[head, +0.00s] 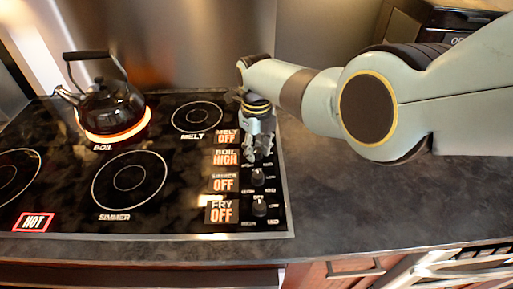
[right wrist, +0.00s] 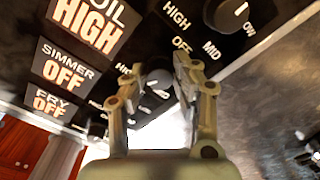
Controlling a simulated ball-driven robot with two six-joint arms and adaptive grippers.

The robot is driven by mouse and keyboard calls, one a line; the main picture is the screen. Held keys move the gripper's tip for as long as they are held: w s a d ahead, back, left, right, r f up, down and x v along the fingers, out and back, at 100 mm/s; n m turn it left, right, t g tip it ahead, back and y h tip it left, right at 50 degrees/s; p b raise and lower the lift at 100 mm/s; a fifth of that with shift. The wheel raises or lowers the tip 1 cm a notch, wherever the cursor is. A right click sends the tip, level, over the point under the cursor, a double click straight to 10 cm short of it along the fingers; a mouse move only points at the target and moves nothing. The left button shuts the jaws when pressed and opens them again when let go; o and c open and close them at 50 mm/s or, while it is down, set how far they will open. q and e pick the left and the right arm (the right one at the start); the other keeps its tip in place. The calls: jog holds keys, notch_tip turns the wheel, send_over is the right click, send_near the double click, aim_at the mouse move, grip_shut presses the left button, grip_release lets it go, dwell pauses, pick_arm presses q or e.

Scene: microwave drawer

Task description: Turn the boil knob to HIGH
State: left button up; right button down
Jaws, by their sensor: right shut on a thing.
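The boil knob (right wrist: 157,78) shows as a dark round shape between my right fingers in the right wrist view. My right gripper (right wrist: 171,72) is shut on it from above. In the head view my right gripper (head: 259,153) sits over the knob column beside the boil display and hides most of the knob and its pointer. The boil display (head: 226,157) reads HIGH, and it also reads HIGH in the right wrist view (right wrist: 88,25). My left gripper is not in view.
The melt (head: 226,136), simmer (head: 224,183) and fry (head: 222,211) displays read OFF. The simmer knob (head: 258,177) and fry knob (head: 260,206) stand below my gripper. A dark kettle (head: 109,105) sits on the glowing boil burner (head: 118,134). A HOT sign is lit. The right counter (head: 340,205) is clear.

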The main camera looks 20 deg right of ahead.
aim_at(257, 150)
jog(key=c, duration=1)
grip_release()
jog(key=shift+r, duration=0.1)
notch_tip(257, 150, up, 12)
jog(key=shift+f, duration=0.1)
jog(key=shift+f, duration=0.1)
